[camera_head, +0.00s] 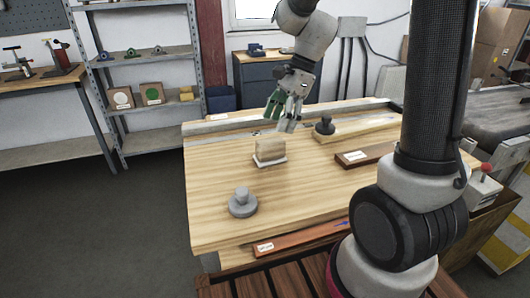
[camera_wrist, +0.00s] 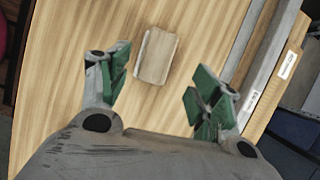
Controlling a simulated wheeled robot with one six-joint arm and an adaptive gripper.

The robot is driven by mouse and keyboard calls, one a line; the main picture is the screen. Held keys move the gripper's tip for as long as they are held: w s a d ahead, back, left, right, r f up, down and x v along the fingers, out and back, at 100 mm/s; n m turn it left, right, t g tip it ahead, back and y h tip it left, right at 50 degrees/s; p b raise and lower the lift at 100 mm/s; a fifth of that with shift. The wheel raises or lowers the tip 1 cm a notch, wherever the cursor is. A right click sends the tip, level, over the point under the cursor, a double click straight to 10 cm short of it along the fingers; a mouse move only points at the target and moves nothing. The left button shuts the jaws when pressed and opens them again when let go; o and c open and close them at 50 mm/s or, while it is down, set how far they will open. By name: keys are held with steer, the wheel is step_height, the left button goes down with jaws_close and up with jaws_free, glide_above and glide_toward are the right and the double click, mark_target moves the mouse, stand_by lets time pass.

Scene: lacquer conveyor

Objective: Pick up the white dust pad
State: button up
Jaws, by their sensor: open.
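The white dust pad (camera_head: 271,161) shows as a thin white layer under a pale wooden block (camera_head: 269,147) on the wooden workbench (camera_head: 215,165). In the wrist view, the wooden block (camera_wrist: 160,57) lies ahead, between the lines of my fingers, with a white strip of the pad (camera_wrist: 142,52) along its left side. My gripper (camera_head: 284,110) is above the bench, behind and slightly right of the block. In the wrist view its green-padded fingers (camera_wrist: 158,82) are spread apart, with nothing between them. The gripper does not touch the block.
A grey knobbed piece (camera_head: 242,204) stands near the bench's front left. A dark knobbed piece (camera_head: 325,125) stands on a board at the back. A labelled dark wooden strip (camera_head: 364,155) lies right of the block. A raised rail (camera_head: 225,124) runs along the back edge.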

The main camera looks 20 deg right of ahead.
mark_target(271, 140)
steer(key=shift+a+f, duration=0.25)
steer(key=shift+f, duration=0.2)
steer(key=x, duration=0.6)
steer(key=shift+s+f, duration=0.15)
steer(key=shift+f, duration=0.3)
steer(key=c, duration=1.1)
steer(key=shift+r, duration=5.05)
steer(key=shift+c, duration=0.2)
